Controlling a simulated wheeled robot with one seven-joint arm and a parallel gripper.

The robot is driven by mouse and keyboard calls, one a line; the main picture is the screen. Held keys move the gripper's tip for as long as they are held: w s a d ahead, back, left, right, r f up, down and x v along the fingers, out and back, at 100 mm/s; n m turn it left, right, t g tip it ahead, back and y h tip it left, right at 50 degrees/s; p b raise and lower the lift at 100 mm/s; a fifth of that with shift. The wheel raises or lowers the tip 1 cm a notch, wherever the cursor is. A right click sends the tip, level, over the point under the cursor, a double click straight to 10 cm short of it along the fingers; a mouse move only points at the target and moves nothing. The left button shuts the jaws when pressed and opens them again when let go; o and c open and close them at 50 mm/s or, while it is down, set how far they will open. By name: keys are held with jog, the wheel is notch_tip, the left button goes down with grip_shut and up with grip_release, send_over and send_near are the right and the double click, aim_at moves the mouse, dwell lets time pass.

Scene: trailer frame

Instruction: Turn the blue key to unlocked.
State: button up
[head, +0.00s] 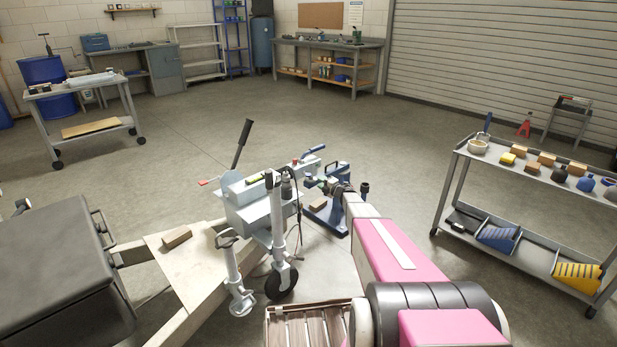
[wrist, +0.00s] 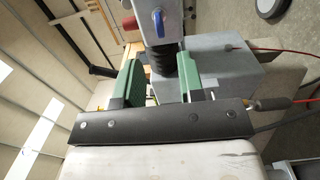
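The blue key (wrist: 158,23) shows at the top of the wrist view, on the face of a grey housing (wrist: 172,8). It stands beyond my fingertips and is not touched by them. My gripper (wrist: 163,62) has two green fingers set wide apart, with nothing held. A black ribbed boot (wrist: 162,60) shows between the fingers; I cannot tell how far beyond them it is. In the head view my gripper (head: 319,184) is small, at the trailer's coupling end. I cannot make out the key clearly there.
A red knob (wrist: 129,22) sits left of the key. The grey box (head: 245,200), jack post (head: 279,225) and black lever (head: 242,143) stand beside my arm. A cart (head: 515,165) with blocks and bottles is at right. Open floor lies behind the trailer.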

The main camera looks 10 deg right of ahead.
aim_at(309, 174)
jog(key=x, duration=0.9)
jog(key=shift+w+a, duration=0.2)
jog(key=shift+w, duration=0.15)
grip_shut()
